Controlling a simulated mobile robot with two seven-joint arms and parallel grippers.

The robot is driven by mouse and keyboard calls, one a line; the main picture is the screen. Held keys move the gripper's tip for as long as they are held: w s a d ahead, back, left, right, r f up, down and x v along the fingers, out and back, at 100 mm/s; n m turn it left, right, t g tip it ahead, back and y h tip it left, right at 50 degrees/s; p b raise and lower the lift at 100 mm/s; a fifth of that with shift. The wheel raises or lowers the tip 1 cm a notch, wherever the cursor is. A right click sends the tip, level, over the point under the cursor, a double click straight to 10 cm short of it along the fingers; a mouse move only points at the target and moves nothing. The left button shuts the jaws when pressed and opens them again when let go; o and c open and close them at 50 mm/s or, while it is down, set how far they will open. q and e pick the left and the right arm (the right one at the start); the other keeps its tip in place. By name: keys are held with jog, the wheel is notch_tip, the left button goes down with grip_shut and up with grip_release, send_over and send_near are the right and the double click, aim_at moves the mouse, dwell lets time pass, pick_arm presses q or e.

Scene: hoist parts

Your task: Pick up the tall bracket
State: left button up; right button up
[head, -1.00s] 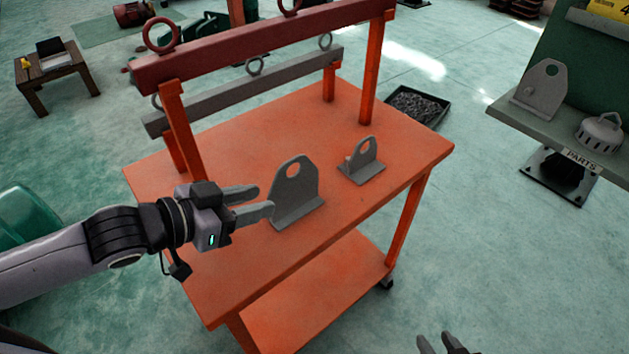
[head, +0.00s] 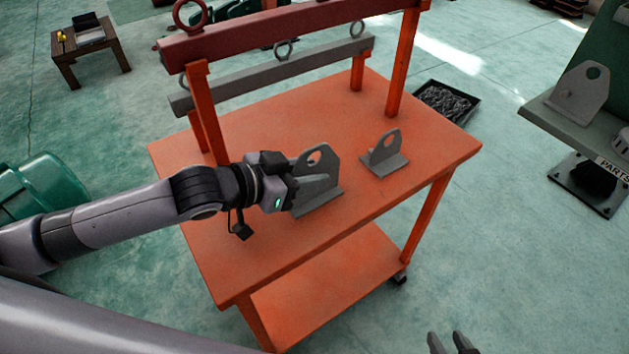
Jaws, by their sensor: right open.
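The tall bracket (head: 328,165) is a grey upright plate with a round hole and a flat foot. It stands on the orange table (head: 250,255). My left gripper (head: 322,186) is at its left side, with the fingers overlapping the lower part of the plate. I cannot tell whether they touch it or how far apart they are. A smaller grey bracket (head: 386,150) stands on the table to the right. My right gripper (head: 450,342) is at the bottom edge of the view, open and empty, away from the table.
Orange posts carry a red beam (head: 290,24) and a grey beam (head: 270,78) with ring eyes over the table's back. A green parts stand (head: 575,130) at the right holds another grey bracket (head: 582,92). A black tray (head: 445,103) lies on the floor behind.

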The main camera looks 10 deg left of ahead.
pick_arm(q)
grip_shut()
dwell(1.4)
jog(key=shift+w+r, duration=0.1)
jog(key=shift+r, duration=0.05)
